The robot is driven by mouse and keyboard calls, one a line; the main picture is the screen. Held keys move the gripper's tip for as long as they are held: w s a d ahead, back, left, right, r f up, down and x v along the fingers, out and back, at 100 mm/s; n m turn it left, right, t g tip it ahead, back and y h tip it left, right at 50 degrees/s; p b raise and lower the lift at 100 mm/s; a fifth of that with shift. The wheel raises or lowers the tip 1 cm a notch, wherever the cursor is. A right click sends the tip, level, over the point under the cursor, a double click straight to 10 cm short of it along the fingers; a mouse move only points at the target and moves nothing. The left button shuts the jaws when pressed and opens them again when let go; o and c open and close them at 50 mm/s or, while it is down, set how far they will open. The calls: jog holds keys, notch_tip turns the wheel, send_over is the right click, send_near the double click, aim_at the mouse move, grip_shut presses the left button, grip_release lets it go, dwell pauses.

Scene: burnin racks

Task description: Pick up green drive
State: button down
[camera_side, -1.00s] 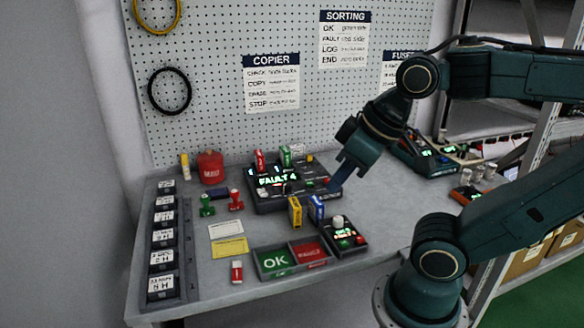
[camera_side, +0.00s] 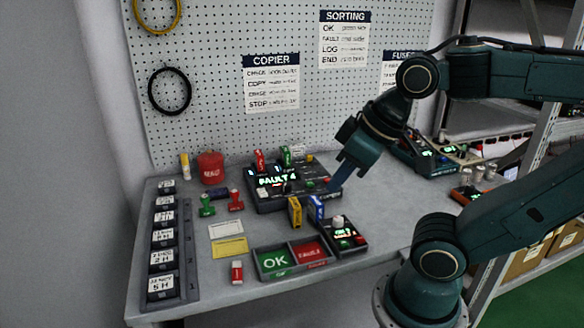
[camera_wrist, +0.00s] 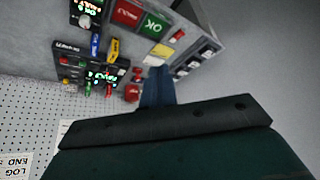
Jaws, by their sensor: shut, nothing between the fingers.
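The green drive (camera_side: 286,157) stands upright at the back of the dark copier unit (camera_side: 262,205), whose display reads FAULT 4. A red drive (camera_side: 259,160) stands upright to its left. In the wrist view the green drive (camera_wrist: 88,89) is small and upside down, near the unit's lit display. My gripper (camera_side: 335,187) is shut and empty, above the right end of the unit, to the right of the green drive and apart from it. Its fingers also show in the wrist view (camera_wrist: 157,75).
Green OK (camera_side: 257,273) and red trays lie nearer the front. A red cylinder (camera_side: 211,168) and two stamps (camera_side: 207,206) stand left. A pegboard (camera_side: 220,125) rises behind.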

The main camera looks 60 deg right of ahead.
jog(key=c, duration=2.2)
grip_release()
jog(key=c, duration=1.2)
grip_release()
jog(key=shift+o, duration=0.2)
jog(key=w+d+r+m+g+h, duration=0.1)
jog(key=w+d+r+m, duration=0.15)
jog(key=w+d, duration=0.6)
jog(key=w+d+r+m+h, duration=0.1)
jog(key=w+d+m, duration=0.2)
jog(key=w+d, duration=0.55)
jog(key=w+d+f+m, duration=0.1)
jog(key=w+d+f, duration=0.2)
jog(key=d, duration=0.3)
jog(key=w+d+f+m+g, duration=0.1)
jog(key=w+d+f, duration=0.2)
jog(key=d, duration=0.3)
jog(key=w+d+f+m+h, duration=0.1)
jog(key=w+d+f, duration=0.2)
jog(key=d, duration=0.3)
jog(key=shift+w+d+f, duration=0.2)
jog(key=shift+w+f, duration=0.2)
jog(key=shift+w, duration=0.35)
